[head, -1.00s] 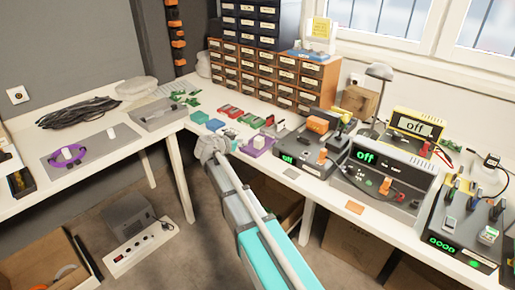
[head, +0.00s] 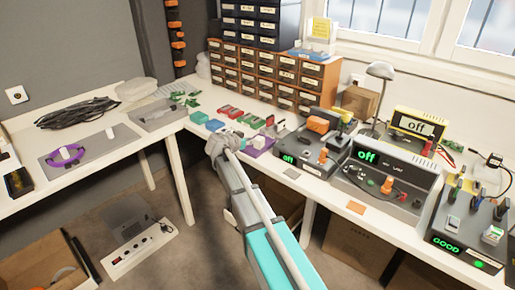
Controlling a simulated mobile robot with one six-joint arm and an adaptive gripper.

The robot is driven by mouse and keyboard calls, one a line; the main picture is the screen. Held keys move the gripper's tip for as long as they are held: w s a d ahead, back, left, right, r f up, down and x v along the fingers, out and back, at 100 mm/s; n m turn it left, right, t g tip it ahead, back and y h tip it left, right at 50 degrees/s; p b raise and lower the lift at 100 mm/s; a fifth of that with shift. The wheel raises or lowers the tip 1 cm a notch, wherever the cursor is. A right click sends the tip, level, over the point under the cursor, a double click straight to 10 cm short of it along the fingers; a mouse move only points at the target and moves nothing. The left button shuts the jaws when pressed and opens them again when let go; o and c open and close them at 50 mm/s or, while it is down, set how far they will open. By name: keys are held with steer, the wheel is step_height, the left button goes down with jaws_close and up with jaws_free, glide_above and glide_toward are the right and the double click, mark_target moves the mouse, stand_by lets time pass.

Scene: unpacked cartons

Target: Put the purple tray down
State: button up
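The purple tray (head: 262,151) lies on the right-hand workbench near its front edge, with a small white item on it. The end of my arm partly covers its left side. My gripper (head: 231,143) is at the bench's front edge, just left of the tray. The picture is too small to show its fingers, or whether it touches the tray.
Blue, teal, red and green trays lie left of and behind the purple one. A black device with a green "off" display (head: 288,158) stands close on its right. Drawer cabinets (head: 270,72) stand behind. A purple ring (head: 67,155) lies on the left table.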

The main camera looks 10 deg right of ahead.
steer(key=shift+c, duration=0.2)
jaws_close()
steer(key=shift+r, duration=0.1)
stand_by(0.4)
steer(key=shift+r+p, duration=0.95)
steer(key=shift+p, duration=0.1)
steer(key=s+r+p, duration=1.1)
steer(key=s, duration=0.3)
